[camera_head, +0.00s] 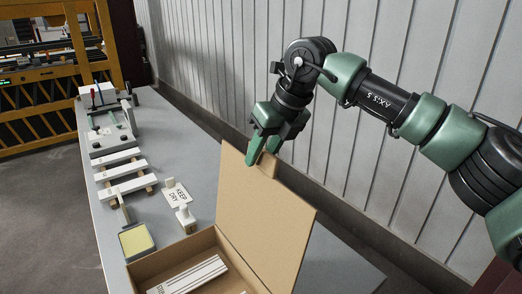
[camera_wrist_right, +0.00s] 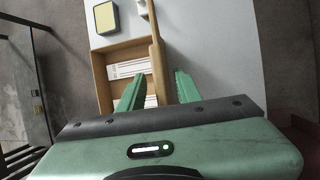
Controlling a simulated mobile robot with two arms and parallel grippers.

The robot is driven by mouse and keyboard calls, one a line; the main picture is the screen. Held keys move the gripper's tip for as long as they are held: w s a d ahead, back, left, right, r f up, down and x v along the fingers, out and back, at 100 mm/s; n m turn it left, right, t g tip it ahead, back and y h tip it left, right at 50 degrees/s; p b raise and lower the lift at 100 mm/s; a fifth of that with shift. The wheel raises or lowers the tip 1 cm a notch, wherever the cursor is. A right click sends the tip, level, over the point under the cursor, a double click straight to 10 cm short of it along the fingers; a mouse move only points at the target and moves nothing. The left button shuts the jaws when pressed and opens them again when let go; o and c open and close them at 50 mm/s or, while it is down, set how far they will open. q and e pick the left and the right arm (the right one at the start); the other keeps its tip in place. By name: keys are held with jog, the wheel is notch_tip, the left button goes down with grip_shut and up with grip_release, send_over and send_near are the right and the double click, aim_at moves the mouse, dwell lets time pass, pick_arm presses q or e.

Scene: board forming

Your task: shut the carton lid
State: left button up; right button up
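The carton (camera_head: 175,265) is open on the near part of the grey table, with its brown lid (camera_head: 260,215) standing up on its right side. A small tab (camera_head: 267,164) sits at the lid's top edge. My right gripper (camera_head: 264,152) is at this top edge, pointing down. In the right wrist view the carton (camera_wrist_right: 103,85) is seen from above and the lid (camera_wrist_right: 157,65) nearly edge-on. There my right gripper (camera_wrist_right: 158,88) has its fingers spread, with the lid edge between them; contact cannot be told. My left gripper is not in view.
White strips (camera_head: 190,277) lie in the carton. A ribbed wall (camera_head: 210,70) runs behind the table.

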jog(key=shift+s+d, duration=0.15)
jog(key=shift+d, duration=0.05)
grip_shut()
dwell(1.3)
